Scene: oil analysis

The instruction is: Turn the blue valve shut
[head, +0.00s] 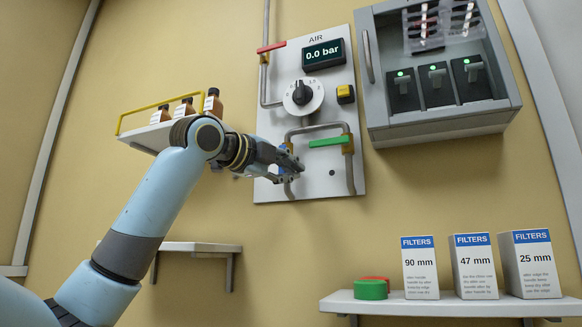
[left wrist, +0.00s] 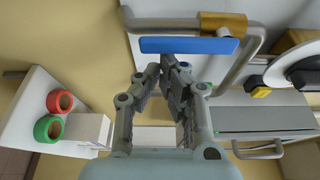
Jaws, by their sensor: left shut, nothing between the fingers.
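The blue valve handle (left wrist: 188,46) lies crosswise in the left wrist view, with a brass body (left wrist: 222,24) on a grey pipe. In the head view I cannot make it out; my gripper covers part of the left pipe there. My left gripper (head: 294,168) is at the lower left of the air panel (head: 328,184). It also shows in the left wrist view (left wrist: 170,68), fingers together and empty, tips just below the blue handle. I cannot tell whether they touch it. My right gripper is not in view.
The panel carries a green handle (head: 327,142), a red handle (head: 271,47), a dial (head: 302,94) and a display (head: 323,54) reading 0.0 bar. A grey cabinet (head: 440,122) hangs to the right. A shelf (head: 450,306) with filter boxes (head: 475,266) is below.

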